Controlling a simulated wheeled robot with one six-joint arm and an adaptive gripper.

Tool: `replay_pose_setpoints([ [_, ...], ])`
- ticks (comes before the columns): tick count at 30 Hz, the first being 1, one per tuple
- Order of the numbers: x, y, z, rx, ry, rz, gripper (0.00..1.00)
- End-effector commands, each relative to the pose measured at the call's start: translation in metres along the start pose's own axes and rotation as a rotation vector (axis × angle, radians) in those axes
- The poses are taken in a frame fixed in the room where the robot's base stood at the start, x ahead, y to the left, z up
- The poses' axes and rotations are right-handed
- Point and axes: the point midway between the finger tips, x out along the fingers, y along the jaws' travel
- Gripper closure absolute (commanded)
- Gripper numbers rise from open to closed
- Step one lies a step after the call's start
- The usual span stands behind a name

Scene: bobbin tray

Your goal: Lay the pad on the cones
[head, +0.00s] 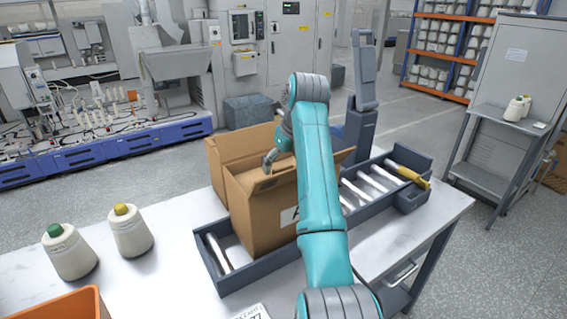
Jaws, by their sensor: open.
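A tall open cardboard box (257,218) stands in a dark grey roller tray on the table. My gripper (268,165) is at the top opening of the box, partly hidden behind my teal arm. It is open. I cannot make out a separate pad; a brown edge near the box top could be a flap or a pad. The inside of the box is hidden, so I cannot see whether cones are in it. Two cream yarn cones stand upright on the table at the left, one with a green tip (69,254) and one with a yellow tip (131,234).
The roller tray (216,277) runs diagonally across the white table (420,232), with a yellow piece (410,175) at its far right end. An orange bin (70,306) is at the lower left. A grey upright device (364,75) stands behind the tray. The table's front right is clear.

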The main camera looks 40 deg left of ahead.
Motion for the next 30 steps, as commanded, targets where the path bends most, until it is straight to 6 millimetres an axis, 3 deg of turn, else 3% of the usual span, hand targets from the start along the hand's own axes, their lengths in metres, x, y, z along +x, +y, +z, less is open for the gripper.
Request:
replay_pose_setpoints([
  [15, -0.066, 0.000, 0.001, -0.001, -0.003, -0.001, 0.09],
  [30, -0.074, 0.000, 0.000, 0.000, 0.000, 0.000, 0.09],
])
